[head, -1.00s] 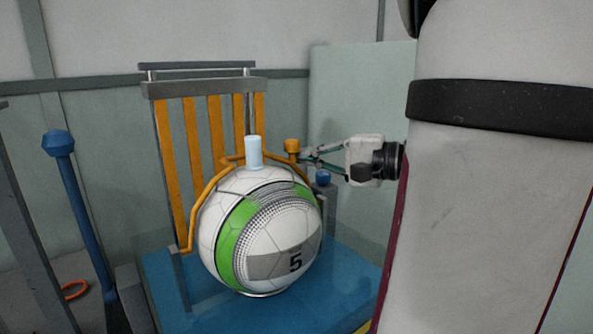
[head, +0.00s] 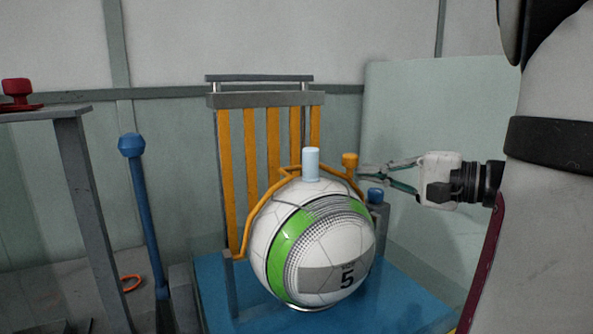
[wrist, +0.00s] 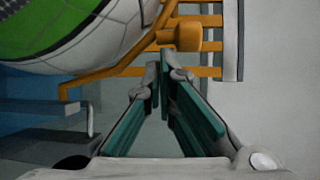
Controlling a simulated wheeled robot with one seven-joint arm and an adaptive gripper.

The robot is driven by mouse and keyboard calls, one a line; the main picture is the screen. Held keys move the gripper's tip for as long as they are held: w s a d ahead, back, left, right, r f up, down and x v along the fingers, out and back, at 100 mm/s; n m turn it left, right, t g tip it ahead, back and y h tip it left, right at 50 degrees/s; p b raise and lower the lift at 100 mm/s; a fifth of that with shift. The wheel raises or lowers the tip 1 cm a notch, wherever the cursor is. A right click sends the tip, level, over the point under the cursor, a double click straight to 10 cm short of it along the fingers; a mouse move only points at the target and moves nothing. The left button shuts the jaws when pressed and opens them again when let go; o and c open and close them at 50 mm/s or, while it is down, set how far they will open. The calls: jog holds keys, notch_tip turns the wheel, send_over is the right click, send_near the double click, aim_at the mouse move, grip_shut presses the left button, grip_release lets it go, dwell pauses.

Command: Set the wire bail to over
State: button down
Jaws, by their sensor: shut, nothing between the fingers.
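The orange wire bail (head: 262,212) arches over the ball (head: 318,245), running from a low pivot at the left up behind the ball's top. Its orange knob (head: 350,161) stands at the upper right, and shows in the wrist view (wrist: 187,36). My gripper (head: 364,172) is just right of the knob in the head view, fingers pointing at it. In the wrist view the fingertips (wrist: 159,62) are together and empty, just below the knob; whether they touch it I cannot tell. The bail's right pivot is hidden behind the ball.
A pale blue peg (head: 311,164) stands at the ball's top. Orange slats (head: 251,160) rise behind. A blue knob (head: 376,195) sits below my gripper.

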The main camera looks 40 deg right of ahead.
jog(key=f+v, duration=0.1)
jog(key=v, duration=0.9)
jog(key=shift+r, duration=0.5)
jog(key=shift+s, duration=0.2)
